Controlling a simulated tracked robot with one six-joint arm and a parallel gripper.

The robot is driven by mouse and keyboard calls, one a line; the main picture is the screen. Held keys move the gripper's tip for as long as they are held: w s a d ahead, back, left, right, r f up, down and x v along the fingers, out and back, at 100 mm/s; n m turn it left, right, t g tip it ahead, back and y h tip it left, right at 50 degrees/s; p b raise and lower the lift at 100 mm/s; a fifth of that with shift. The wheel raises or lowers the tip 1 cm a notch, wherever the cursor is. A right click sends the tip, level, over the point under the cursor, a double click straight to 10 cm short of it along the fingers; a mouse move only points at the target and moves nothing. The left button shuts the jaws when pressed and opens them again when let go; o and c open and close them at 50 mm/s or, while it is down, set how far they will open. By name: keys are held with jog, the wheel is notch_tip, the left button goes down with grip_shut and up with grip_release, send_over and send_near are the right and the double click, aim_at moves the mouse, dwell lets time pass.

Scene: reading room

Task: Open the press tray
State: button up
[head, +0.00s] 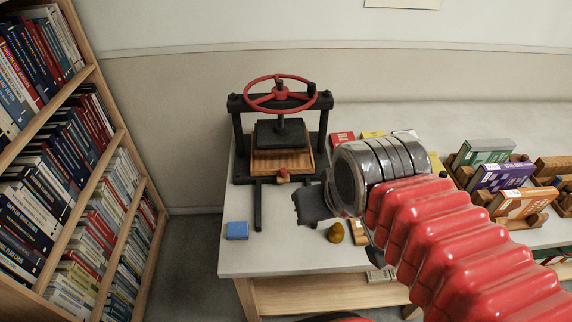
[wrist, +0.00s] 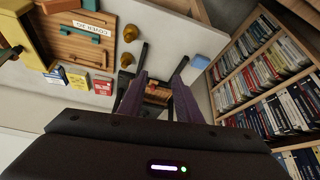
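The black book press (head: 238,130) with a red handwheel (head: 281,95) stands on the table. Its wooden press tray (head: 312,165) sits inside the frame under the dark platen, with a small red knob (head: 283,175) on its front. Two dark rails run forward from the press. My gripper (head: 308,206) is in front and to the right of the tray, apart from it. In the wrist view, my gripper (wrist: 162,74) has its two fingers spread, with the wooden tray front (wrist: 157,95) and red knob (wrist: 151,88) visible beyond and between them. Nothing is held.
A blue block (head: 237,230) lies left of the rails. A brass-coloured knob-shaped object (head: 336,233) stands right of them, below my gripper. Small coloured boxes (head: 343,138) are right of the press. Books in wooden holders (head: 500,176) stand farther right. A bookshelf (head: 110,130) is at left.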

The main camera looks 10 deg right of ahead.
jog(key=shift+o, duration=0.5)
jog(key=w, duration=1.3)
jog(key=g, duration=0.1)
send_near(283, 169)
jog(key=v, duration=0.6)
jog(key=shift+w+d+f, duration=0.1)
jog(key=shift+f, duration=0.1)
jog(key=shift+f, duration=0.1)
jog(key=x, duration=1.3)
jog(key=shift+w+f, duration=0.1)
jog(key=shift+f, duration=0.25)
jog(key=shift+c, duration=0.4)
